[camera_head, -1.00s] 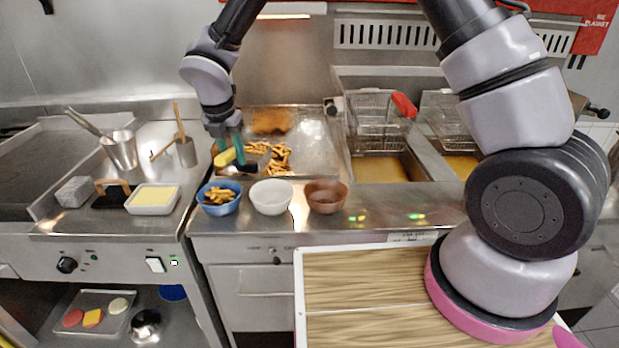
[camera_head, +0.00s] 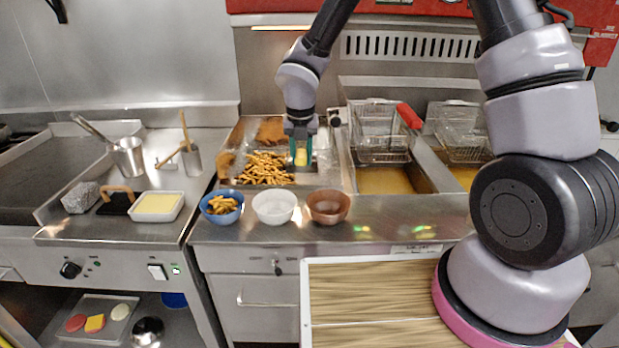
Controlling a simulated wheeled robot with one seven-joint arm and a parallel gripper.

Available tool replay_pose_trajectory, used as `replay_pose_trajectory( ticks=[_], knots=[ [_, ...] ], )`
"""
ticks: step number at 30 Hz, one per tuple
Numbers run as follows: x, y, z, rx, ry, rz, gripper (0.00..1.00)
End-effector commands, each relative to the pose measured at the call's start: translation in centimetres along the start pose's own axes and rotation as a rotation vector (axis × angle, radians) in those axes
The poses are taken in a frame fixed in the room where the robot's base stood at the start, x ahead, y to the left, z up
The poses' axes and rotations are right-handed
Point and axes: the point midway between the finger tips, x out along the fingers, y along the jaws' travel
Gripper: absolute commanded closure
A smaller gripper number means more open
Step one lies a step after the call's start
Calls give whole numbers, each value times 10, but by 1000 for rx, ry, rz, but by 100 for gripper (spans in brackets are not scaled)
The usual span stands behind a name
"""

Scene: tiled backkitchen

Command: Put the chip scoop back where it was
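My gripper points down and appears shut on that handle, at the right part of the metal chip tray (camera_head: 325,178). The rest of the scoop is hard to make out, and I cannot tell whether it touches the tray. A heap of chips (camera_head: 265,168) lies in the tray, left of my gripper. The blue bowl (camera_head: 221,217) at the counter's front holds some chips.
A white bowl (camera_head: 274,220) and a brown bowl (camera_head: 327,219) stand right of the blue bowl and look empty. Fryers with a wire basket (camera_head: 381,135) and its red handle (camera_head: 409,115) are to the right. A utensil pot (camera_head: 193,160) stands left.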

Motion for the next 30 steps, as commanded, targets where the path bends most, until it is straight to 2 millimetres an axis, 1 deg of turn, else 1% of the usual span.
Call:
replay_pose_trajectory(
  ticks=[1,3,7,14,18,21,30],
  knots=[
    [0,-9,5,5,-2,0,100],
    [1,-19,8,3,-2,0,100],
    [20,-18,3,-4,2,-1,100],
    [38,-17,-1,-4,0,0,100],
    [59,-18,-6,-4,1,-1,100],
    [69,-20,-6,-2,0,-1,100],
    [70,-22,-6,0,-1,1,100]
  ],
)
